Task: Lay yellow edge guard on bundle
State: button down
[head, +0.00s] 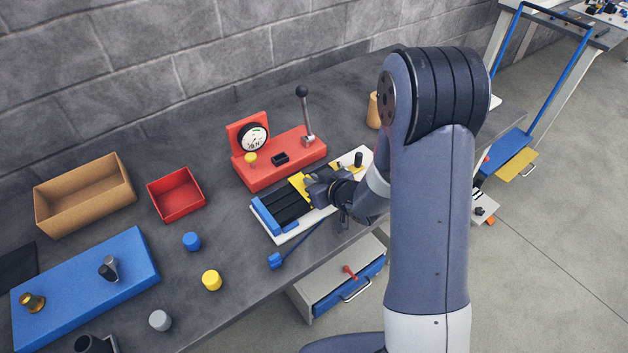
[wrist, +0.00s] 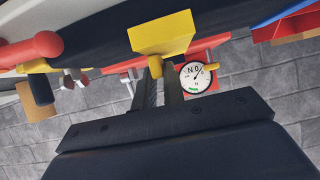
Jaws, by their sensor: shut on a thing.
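The yellow edge guard (head: 299,184) is at my gripper (head: 316,187), over the right part of the black strip bundle (head: 284,208) in the head view. In the wrist view the guard (wrist: 162,34) is a yellow block with a small stem, and my gripper (wrist: 157,75) is shut on it. The guard lies against or very close to the dark bundle (wrist: 225,18); contact is hard to judge. A blue edge guard (head: 264,218) sits at the bundle's left end. My wrist hides the bundle's right part.
A red fixture (head: 280,165) with a dial gauge (head: 253,137) and upright lever (head: 305,115) stands close behind the bundle. A red tray (head: 176,196), cardboard box (head: 84,196) and blue block (head: 85,290) are left. An open drawer (head: 345,290) juts out in front.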

jog(key=shift+f+b, duration=0.35)
jog(key=shift+f, duration=0.05)
jog(key=c, duration=1.4)
grip_release()
jog(key=v, duration=1.1)
jog(key=shift+a, duration=0.1)
jog(key=x, duration=1)
jog(key=shift+w+a+f, duration=0.2)
jog(key=shift+w, duration=0.1)
jog(key=shift+r+p, duration=0.3)
jog(key=shift+p, duration=0.05)
jog(key=shift+f, duration=0.15)
